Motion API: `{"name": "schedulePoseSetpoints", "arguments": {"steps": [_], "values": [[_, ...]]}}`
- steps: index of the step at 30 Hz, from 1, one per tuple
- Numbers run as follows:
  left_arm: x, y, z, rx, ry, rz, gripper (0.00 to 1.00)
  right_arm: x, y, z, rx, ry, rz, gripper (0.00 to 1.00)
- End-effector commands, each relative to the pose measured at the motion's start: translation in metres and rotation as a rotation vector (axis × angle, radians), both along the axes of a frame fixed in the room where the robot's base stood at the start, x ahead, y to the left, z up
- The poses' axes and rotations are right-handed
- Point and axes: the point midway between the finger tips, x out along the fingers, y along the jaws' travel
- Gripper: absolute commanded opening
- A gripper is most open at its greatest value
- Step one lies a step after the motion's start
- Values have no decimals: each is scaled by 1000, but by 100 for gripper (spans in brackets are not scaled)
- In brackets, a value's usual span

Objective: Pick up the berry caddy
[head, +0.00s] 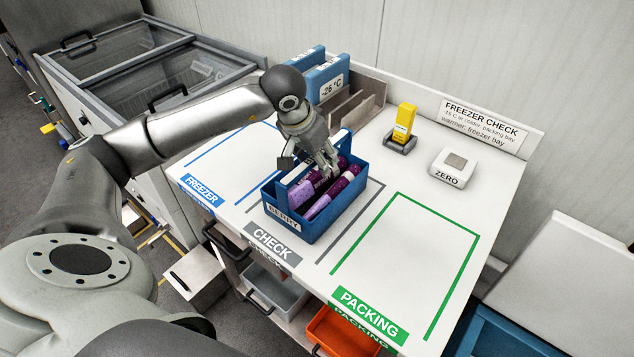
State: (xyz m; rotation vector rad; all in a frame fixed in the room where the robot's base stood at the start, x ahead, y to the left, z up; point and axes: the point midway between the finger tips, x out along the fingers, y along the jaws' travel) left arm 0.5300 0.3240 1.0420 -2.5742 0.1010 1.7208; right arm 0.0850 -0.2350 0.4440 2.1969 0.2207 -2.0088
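The blue berry caddy (318,226) stands upright on the worktop in the grey-outlined CHECK area, its BERRY label facing the front left. It has a central upright handle panel and holds several purple lolly packs (318,206). My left gripper (308,166) points down over the caddy from above. Its fingers look spread, one on each side of the handle panel's upper part. They partly hide the handle, and contact with it cannot be made out. My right gripper is not in view.
Blue caddies (327,78) stand behind, beside grey dividers (352,112). A yellow device (403,124) in its holder and a white ZERO box (454,168) sit at the back right. The green PACKING area (408,262) is empty. A glass-topped freezer (150,75) stands at the left.

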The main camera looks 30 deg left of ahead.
Motion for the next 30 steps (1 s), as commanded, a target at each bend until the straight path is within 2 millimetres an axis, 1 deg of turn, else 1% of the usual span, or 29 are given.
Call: {"name": "schedulePoseSetpoints", "arguments": {"steps": [3,12,13,30], "values": [[0,0,0,0,0,0,42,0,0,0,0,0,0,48],[0,0,0,0,0,0,3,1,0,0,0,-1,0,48],[0,0,0,0,0,0,0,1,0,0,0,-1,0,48],[1,0,3,-1,-5,1,0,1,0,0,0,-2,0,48]]}}
